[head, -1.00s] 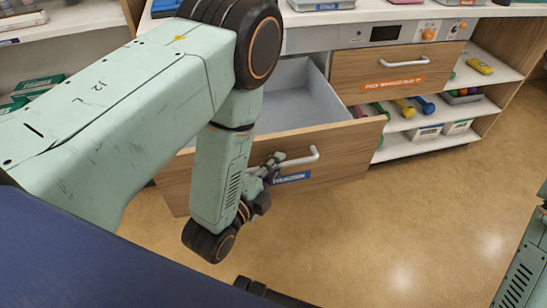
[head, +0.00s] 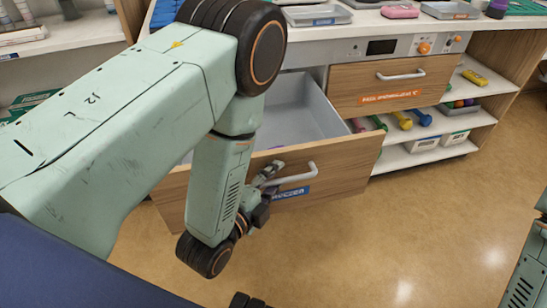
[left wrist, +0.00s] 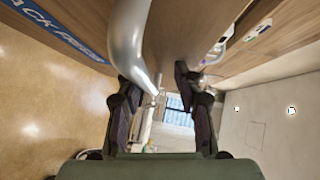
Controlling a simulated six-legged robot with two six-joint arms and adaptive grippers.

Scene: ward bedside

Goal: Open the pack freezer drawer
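The pack freezer drawer (head: 345,160) is the lower wooden-fronted drawer at centre in the head view, pulled well out. Its grey inside shows, and it has a silver bar handle (head: 300,175) with a blue label below. My left gripper (head: 263,178) is at the left end of this handle, partly hidden by my forearm. In the left wrist view my left gripper (left wrist: 158,85) has its fingers spread apart. The silver handle (left wrist: 131,40) runs down between them, closer to the left finger. The blue label (left wrist: 55,30) is at upper left. My right gripper is not in view.
A second wooden drawer (head: 395,84) with an orange label is shut at upper right. Shelves beside it hold dumbbells (head: 402,120) and bins (head: 422,145). Trays stand on the counter (head: 380,25). The floor (head: 400,230) in front is clear.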

